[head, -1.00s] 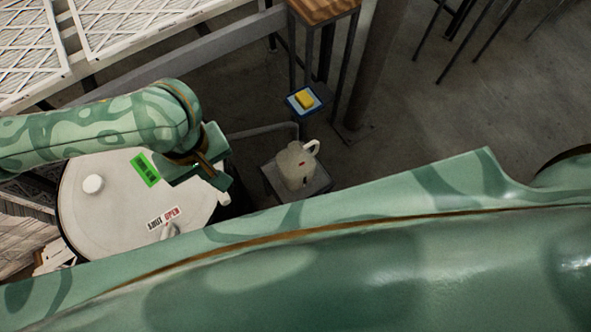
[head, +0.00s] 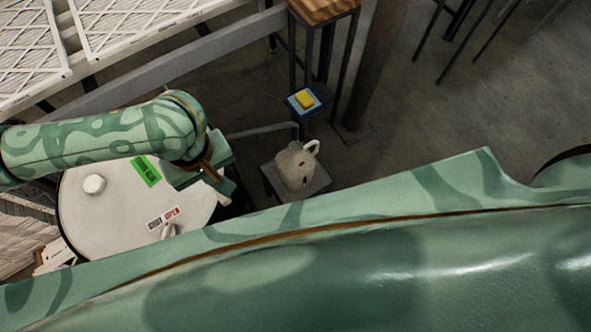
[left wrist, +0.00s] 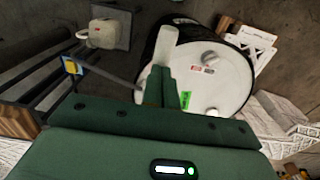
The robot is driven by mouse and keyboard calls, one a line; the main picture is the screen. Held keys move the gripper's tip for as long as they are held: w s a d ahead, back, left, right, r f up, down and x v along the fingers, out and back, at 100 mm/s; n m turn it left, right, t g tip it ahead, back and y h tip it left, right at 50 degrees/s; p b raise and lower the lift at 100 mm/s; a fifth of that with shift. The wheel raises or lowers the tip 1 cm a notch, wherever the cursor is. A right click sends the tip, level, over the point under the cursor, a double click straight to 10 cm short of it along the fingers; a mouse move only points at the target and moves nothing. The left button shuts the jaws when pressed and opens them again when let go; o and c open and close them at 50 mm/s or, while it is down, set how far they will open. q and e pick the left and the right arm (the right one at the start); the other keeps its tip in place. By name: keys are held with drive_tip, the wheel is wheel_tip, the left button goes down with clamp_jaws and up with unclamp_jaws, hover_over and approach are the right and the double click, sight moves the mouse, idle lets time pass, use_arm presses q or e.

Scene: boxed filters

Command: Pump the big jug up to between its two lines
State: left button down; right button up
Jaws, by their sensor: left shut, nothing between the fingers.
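The big jug (head: 295,166), pale with a loop handle and a small red mark, stands upright on a low grey stand; it also shows in the left wrist view (left wrist: 102,33). Its two lines cannot be made out. A drum with a white lid (head: 110,218) stands to its left. A grey pipe (head: 265,129) runs from behind my arm toward the jug. My left gripper (head: 226,185) is over the drum's right edge, shut and empty. A pale upright cylinder (left wrist: 165,46), perhaps the pump handle, shows just beyond its fingers (left wrist: 158,88). My right gripper is out of view.
The lid has a white cap (head: 94,184), a green label (head: 146,171) and a shut/open label (head: 163,216) beside a small lever. A yellow sponge (head: 304,99) lies on a blue tray behind the jug. White filters (head: 140,20) lie at the upper left. My body covers the foreground.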

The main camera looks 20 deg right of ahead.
use_arm(q)
drive_tip(key=shift+f, duration=2.4)
drive_tip(key=shift+s+f, duration=0.1)
drive_tip(key=shift+f, duration=0.35)
wheel_tip(320, 180, up, 6)
drive_tip(key=p, duration=0.9)
drive_tip(key=shift+r, duration=2.45)
